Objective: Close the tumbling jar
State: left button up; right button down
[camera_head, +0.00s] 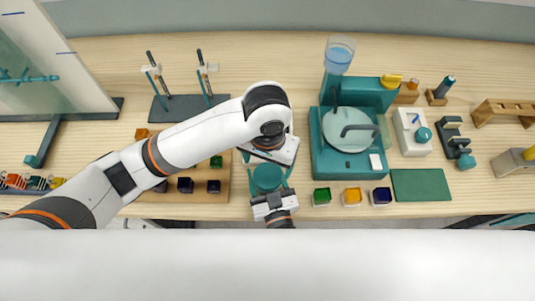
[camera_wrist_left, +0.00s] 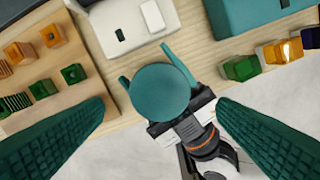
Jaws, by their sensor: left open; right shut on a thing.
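A round teal piece (camera_head: 267,177), seen from above, is at the table's front edge; it looks like the jar's top or lid, and it also shows in the left wrist view (camera_wrist_left: 160,90). I cannot tell whether it is a separate lid or what is beneath it. My right gripper (camera_head: 268,172) comes from the front and is shut on it, one teal finger on each side. My left gripper (camera_wrist_left: 160,102) is open and empty, its two ridged teal fingers on either side of the round piece in the wrist view. In the head view my left wrist hides its fingers.
A white device (camera_wrist_left: 122,25) stands just behind the round piece. A teal machine (camera_head: 318,160) with a pale disc is to the right. Coloured cubes (camera_head: 352,196) line the front edge. A wooden board (camera_head: 170,205) with blocks and stands (camera_head: 180,105) are to the left.

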aim_at(267, 175)
pick_arm(q)
notch_tip(267, 175, down, 6)
jog(key=shift+r, duration=0.1)
dwell(0.4)
jog(key=c, duration=1)
jog(key=m, duration=0.3)
jog(key=shift+m, duration=0.3)
jog(key=shift+c, duration=0.2)
jog(key=o, duration=1.1)
jog(key=shift+r, duration=2.3)
